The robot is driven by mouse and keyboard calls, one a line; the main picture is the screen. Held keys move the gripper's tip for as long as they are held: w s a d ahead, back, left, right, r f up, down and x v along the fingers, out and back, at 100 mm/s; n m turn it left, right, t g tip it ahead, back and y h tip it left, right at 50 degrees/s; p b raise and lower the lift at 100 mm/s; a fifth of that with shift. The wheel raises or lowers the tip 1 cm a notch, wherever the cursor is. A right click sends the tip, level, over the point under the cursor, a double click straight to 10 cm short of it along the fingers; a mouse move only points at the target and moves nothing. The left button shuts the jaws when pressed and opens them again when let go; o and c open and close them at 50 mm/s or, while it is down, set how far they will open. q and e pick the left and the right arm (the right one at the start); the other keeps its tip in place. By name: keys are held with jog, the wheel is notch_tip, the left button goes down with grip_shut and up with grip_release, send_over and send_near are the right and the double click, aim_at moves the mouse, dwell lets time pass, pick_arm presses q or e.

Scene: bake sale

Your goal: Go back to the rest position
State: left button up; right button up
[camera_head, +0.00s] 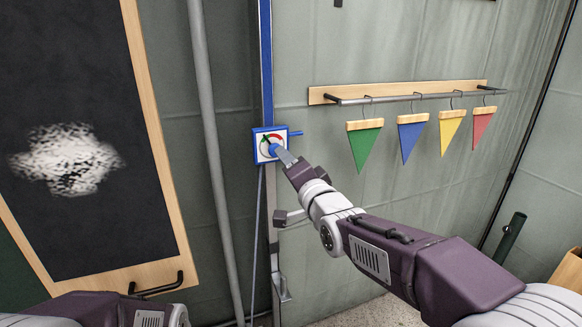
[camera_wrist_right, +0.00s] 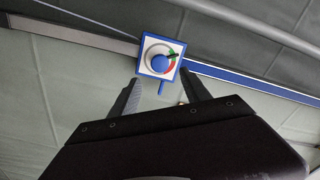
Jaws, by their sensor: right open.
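A small blue-framed dial box (camera_head: 267,132) is fixed to the blue upright on the wall. It has a white face with a green and red arc, a dark pointer and a round blue knob. My right gripper (camera_head: 284,156) is in front of the dial's lower right. In the right wrist view the dial box (camera_wrist_right: 145,44) lies just beyond the open fingers of the gripper (camera_wrist_right: 161,76), with the blue knob (camera_wrist_right: 160,64) between their tips. Nothing is held. Only part of my left arm shows at the bottom left of the head view; its gripper is out of view.
A chalkboard (camera_head: 85,190) with a wooden frame and a white smudge hangs at the left. A grey pipe (camera_head: 208,130) runs beside the upright. A wooden rail (camera_head: 390,88) with several coloured pennants, including a green one (camera_head: 363,148), is at the right.

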jog(key=shift+v, duration=0.85)
